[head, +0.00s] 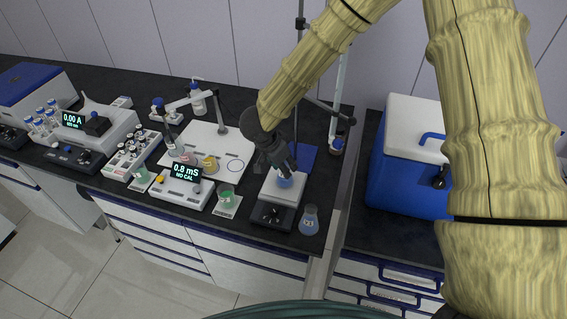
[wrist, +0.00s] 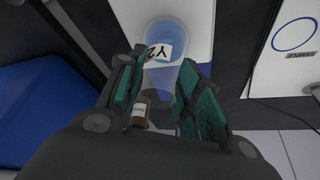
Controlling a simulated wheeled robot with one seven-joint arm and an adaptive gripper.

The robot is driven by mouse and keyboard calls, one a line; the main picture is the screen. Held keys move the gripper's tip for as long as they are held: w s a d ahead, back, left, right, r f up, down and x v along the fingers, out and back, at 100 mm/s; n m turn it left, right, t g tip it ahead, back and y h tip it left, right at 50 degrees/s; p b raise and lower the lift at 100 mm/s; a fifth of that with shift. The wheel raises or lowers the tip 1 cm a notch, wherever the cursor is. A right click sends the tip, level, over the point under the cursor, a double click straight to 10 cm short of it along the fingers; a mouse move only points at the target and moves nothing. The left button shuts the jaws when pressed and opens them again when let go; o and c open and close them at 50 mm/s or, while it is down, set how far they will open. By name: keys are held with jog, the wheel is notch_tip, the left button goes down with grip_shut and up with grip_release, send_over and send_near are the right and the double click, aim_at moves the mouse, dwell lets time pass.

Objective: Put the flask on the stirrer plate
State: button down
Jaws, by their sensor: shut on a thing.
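My gripper (head: 284,168) points down over the stirrer plate (head: 274,192), which has a white square top and a dark front with a knob. It is shut on a clear flask with blue liquid (head: 285,181). In the wrist view the flask (wrist: 165,32) sits between the two green-padded fingers of my gripper (wrist: 163,62), with a white label reading Y2. The flask is over the white top; I cannot tell whether its base touches it.
A blue and white cooler (head: 405,165) stands right.

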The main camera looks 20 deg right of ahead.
jog(key=shift+s+r, duration=0.1)
jog(key=shift+s, duration=0.05)
jog(key=c, duration=1)
grip_release()
jog(key=shift+w+f, duration=0.35)
jog(key=shift+o, duration=0.2)
jog(key=shift+s+r, duration=0.2)
jog(key=shift+s, duration=0.05)
jog(key=shift+w+a+r, duration=0.1)
jog(key=shift+a+r, duration=0.05)
jog(key=shift+r, duration=0.25)
jog(key=b+v, duration=0.2)
jog(key=v, duration=0.9)
jog(key=shift+r, duration=0.15)
